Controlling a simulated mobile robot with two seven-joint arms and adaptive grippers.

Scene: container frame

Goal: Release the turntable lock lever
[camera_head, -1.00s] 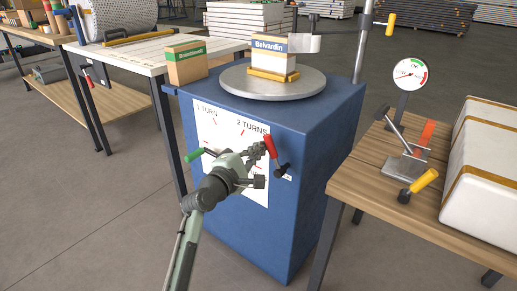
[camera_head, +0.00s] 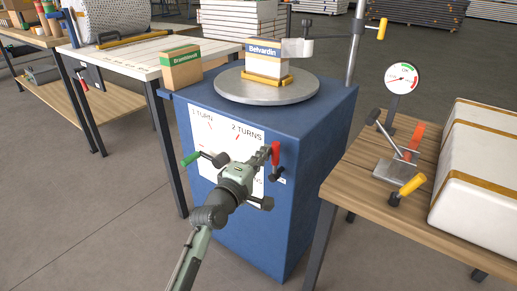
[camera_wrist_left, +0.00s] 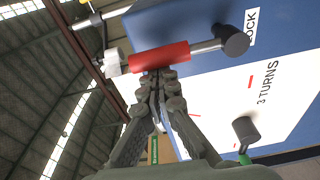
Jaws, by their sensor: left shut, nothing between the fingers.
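The lock lever (camera_head: 276,155), with a red grip on a dark pivot, stands about upright on the front of the blue turntable cabinet (camera_head: 318,150). My left gripper (camera_head: 265,153) is shut and empty just left of the red grip. In the left wrist view the red grip (camera_wrist_left: 158,58) lies right across my fingertips (camera_wrist_left: 157,76), close to or touching them; I cannot tell which. A partly cut-off label ending in "OCK" (camera_wrist_left: 251,26) is beside the pivot. The round turntable (camera_head: 240,92) carries a box marked Belvardin (camera_head: 264,61). My right gripper is not in view.
A green-handled crank (camera_head: 191,158) sticks out left of my gripper. A wooden bench (camera_head: 350,190) at right holds a lever clamp (camera_head: 400,172), a dial gauge (camera_head: 401,78) and a white case (camera_head: 480,170). A white-topped table (camera_head: 125,56) stands at left.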

